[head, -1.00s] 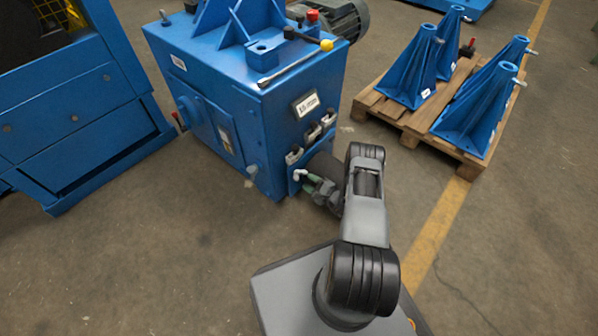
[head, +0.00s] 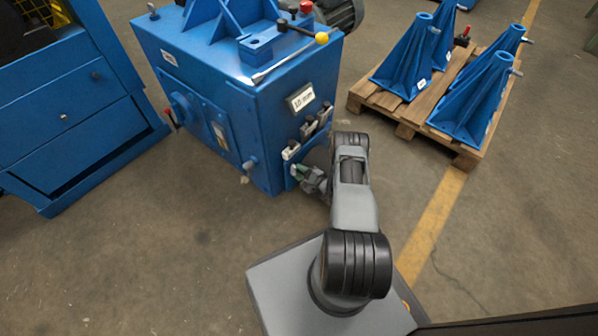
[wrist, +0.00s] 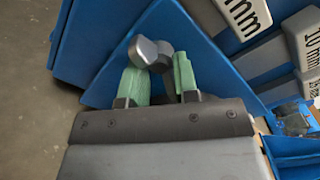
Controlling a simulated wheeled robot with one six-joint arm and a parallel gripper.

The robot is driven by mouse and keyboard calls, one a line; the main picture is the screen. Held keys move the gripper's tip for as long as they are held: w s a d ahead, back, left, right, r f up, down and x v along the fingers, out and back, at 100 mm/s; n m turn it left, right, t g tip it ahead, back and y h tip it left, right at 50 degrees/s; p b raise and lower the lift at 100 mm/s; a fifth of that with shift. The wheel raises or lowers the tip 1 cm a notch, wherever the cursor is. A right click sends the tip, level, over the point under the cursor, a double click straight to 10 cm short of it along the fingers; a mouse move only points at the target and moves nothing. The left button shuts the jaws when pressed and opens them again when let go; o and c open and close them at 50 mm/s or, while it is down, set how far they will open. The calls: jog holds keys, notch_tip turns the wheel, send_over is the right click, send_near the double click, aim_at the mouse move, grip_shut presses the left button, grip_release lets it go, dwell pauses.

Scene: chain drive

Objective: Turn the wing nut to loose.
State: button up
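The wing nut (wrist: 144,51), a shiny metal part with rounded lobes, shows in the wrist view against the blue machine panel. My gripper (wrist: 162,76) has two green fingers, which stand apart just below the nut in the picture. One darker lobe lies between the fingertips, and the bright lobe overlaps the top of the left finger. I cannot tell whether the fingers press on it. In the head view my gripper (head: 310,177) is low at the front face of the blue machine (head: 228,100). The wing nut is too small to make out there.
A size plate (head: 301,98) and several clamp parts sit above my gripper on the machine front. A pallet (head: 405,113) with blue brackets stands to the right.

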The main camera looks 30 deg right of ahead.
jog(key=shift+c, duration=1.4)
jog(key=shift+m+b, duration=0.3)
jog(key=shift+m, duration=0.3)
jog(key=o, duration=0.7)
